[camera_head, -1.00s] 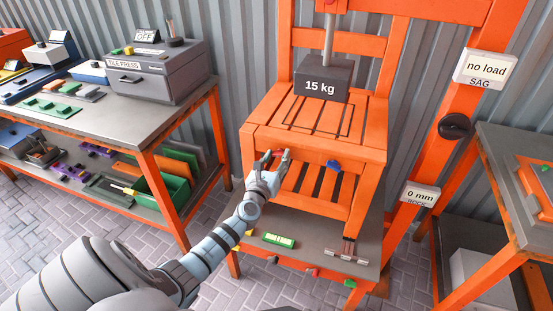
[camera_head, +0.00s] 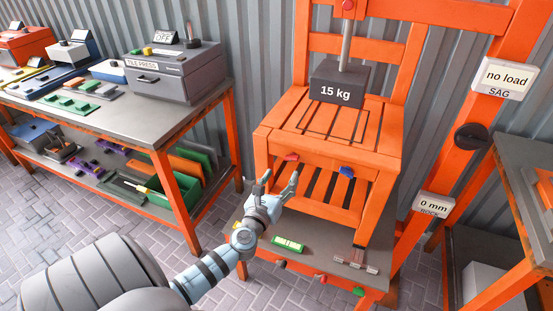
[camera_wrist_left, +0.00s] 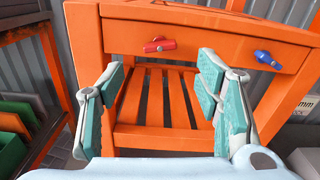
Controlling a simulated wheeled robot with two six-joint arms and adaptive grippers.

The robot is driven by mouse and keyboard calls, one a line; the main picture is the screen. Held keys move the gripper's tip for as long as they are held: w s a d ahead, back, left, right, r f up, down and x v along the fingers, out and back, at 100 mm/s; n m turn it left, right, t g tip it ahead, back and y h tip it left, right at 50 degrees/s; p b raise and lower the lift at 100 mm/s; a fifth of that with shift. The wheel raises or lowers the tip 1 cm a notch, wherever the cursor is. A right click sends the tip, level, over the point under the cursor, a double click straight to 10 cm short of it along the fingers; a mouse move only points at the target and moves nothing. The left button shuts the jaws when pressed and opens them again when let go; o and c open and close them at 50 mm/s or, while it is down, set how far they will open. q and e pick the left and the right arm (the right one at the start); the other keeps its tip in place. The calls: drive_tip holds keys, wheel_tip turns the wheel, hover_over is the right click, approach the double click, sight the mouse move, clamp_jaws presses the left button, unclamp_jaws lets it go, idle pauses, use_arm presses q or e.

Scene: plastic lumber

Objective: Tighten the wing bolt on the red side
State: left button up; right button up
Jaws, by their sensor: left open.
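The red wing bolt (camera_head: 292,157) sits on the front rail of the orange chair (camera_head: 330,165), left of the blue wing bolt (camera_head: 346,172). In the left wrist view the red wing bolt (camera_wrist_left: 159,45) lies nearly level, and the blue one (camera_wrist_left: 267,60) is tilted. My left gripper (camera_head: 279,181) is open and empty, just below and in front of the red bolt. In the left wrist view its fingers (camera_wrist_left: 155,88) stand apart, with the red bolt beyond and above the gap, not touched. My right gripper is not in view.
A 15 kg weight (camera_head: 338,84) hangs on a rod at the chair seat. Signs read "no load" (camera_head: 507,78) and "0 mm" (camera_head: 434,205). A green level (camera_head: 288,244) lies on the grey platform. A workbench (camera_head: 130,118) stands left.

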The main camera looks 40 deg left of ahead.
sight(291, 160)
use_arm(q)
drive_tip(key=v, duration=0.4)
drive_tip(key=shift+s, duration=0.15)
drive_tip(key=shift+c, duration=0.8)
drive_tip(key=shift+s+f+b, duration=0.2)
drive_tip(key=shift+f+b, duration=0.55)
drive_tip(key=shift+f, duration=0.15)
drive_tip(key=c, duration=0.3)
drive_tip(key=n+b, duration=0.1)
drive_tip(key=s+f+n+b, duration=0.1)
drive_tip(key=shift+d+b, duration=0.2)
drive_tip(key=shift+b, duration=0.15)
drive_tip(key=shift+c, duration=1.3)
drive_tip(key=w+a+r+n, duration=0.1)
drive_tip(key=w+n, duration=0.3)
drive_tip(key=n, duration=0.2)
drive_tip(key=w+a+r+n, duration=0.1)
drive_tip(key=w+a+n, duration=0.1)
drive_tip(key=w+n, duration=0.2)
drive_tip(key=w+a+r+n, duration=0.1)
drive_tip(key=w+n, duration=0.4)
drive_tip(key=n, duration=0.2)
drive_tip(key=shift+a+n, duration=0.15)
drive_tip(key=shift+n, duration=0.15)
drive_tip(key=shift+s, duration=0.1)
drive_tip(key=shift+c, duration=0.4)
